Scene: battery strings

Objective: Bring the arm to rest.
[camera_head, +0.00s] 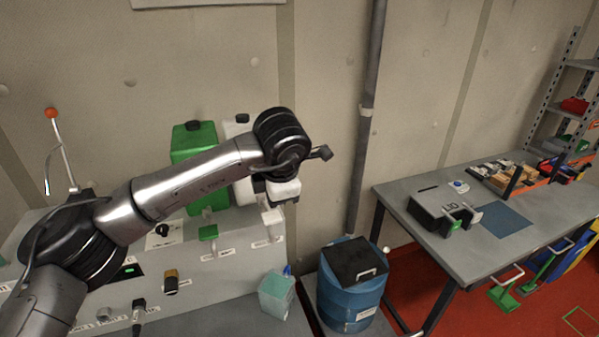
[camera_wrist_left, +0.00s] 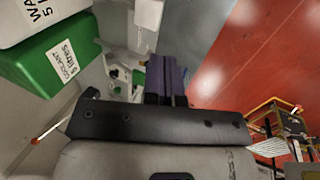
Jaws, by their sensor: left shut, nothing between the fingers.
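My left arm (camera_head: 190,185) reaches in from the left in the head view. Its wrist end (camera_head: 282,140) is raised in front of the wall, beside the green canister (camera_head: 194,146) and the white canister (camera_head: 241,190), above the grey bench. In the left wrist view my left gripper (camera_wrist_left: 166,76) shows two dark fingers side by side, shut with nothing between them. The green canister (camera_wrist_left: 55,62), labelled coolant, is left of the fingers there, apart from them. The fingertips are hard to make out in the head view. My right gripper is not in view.
A blue drum (camera_head: 345,296) with a black lid stands on the floor right of the bench. A clear greenish container (camera_head: 276,295) sits at the bench's right end. A grey worktable (camera_head: 470,258) stands at right, with open space between it and my wrist. A vertical pipe (camera_head: 367,120) runs up the wall.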

